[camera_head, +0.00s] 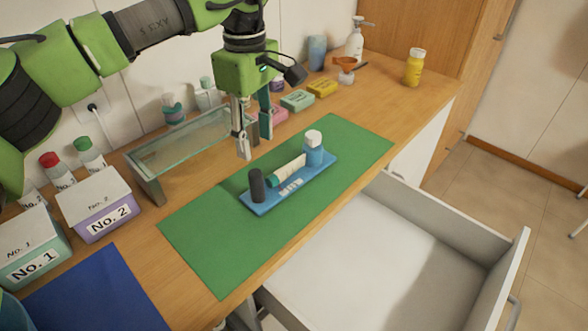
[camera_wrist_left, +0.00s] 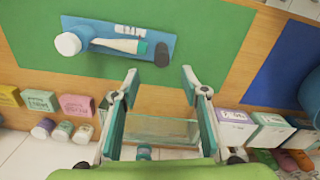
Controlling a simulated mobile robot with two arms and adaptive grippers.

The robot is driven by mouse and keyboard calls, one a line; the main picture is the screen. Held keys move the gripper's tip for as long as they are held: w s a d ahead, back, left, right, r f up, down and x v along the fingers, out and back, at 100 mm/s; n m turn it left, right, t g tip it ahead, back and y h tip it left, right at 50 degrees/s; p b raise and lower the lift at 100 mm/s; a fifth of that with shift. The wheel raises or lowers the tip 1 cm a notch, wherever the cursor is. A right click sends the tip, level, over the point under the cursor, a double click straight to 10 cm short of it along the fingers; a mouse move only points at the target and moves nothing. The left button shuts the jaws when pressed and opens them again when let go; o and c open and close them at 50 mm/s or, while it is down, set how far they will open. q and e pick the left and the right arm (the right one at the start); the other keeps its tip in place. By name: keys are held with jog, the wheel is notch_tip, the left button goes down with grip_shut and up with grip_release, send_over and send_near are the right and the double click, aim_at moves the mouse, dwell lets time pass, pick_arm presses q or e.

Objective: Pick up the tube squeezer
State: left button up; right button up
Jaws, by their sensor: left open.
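A blue tray (camera_head: 312,175) lies on a green mat (camera_head: 345,145). It holds a white-capped blue bottle (camera_head: 314,150), a pale tube with a green end (camera_head: 287,171) and an upright dark cylinder (camera_head: 257,185). I cannot tell for sure which piece is the tube squeezer. The left wrist view also shows the tray (camera_wrist_left: 98,27), the tube (camera_wrist_left: 118,45) and the dark piece (camera_wrist_left: 162,55). My left gripper (camera_head: 254,142) is open and empty, pointing down above the back of the mat, behind the tray. Its fingers (camera_wrist_left: 160,74) are apart from the tray's things. My right gripper is not in view.
A glass-sided container (camera_head: 180,145) stands close behind and left of my left gripper. Boxes No. 1 (camera_head: 30,245) and No. 2 (camera_head: 98,205) stand at the left. Small coloured boxes (camera_head: 298,99) line the back. An open drawer (camera_head: 385,250) juts out in front. The mat's front left is clear.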

pick_arm(q)
send_over(257, 172)
notch_tip(257, 172, down, 5)
jog(key=shift+d+r, duration=0.1)
jog(key=shift+r, duration=0.1)
jog(key=shift+f+p, duration=0.3)
jog(key=shift+f, duration=0.2)
jog(key=f, duration=0.2)
jog(key=f+p, duration=0.1)
jog(key=f, duration=0.1)
jog(key=shift+s+a+f+p, duration=0.1)
jog(key=shift+a+f+p, duration=0.1)
jog(key=shift+p, duration=0.1)
jog(key=shift+f, duration=0.25)
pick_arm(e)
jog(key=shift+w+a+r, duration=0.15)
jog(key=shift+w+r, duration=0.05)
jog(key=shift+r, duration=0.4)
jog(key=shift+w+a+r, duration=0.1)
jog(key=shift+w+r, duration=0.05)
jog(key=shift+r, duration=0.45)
pick_arm(q)
jog(key=shift+c, duration=1.1)
grip_shut()
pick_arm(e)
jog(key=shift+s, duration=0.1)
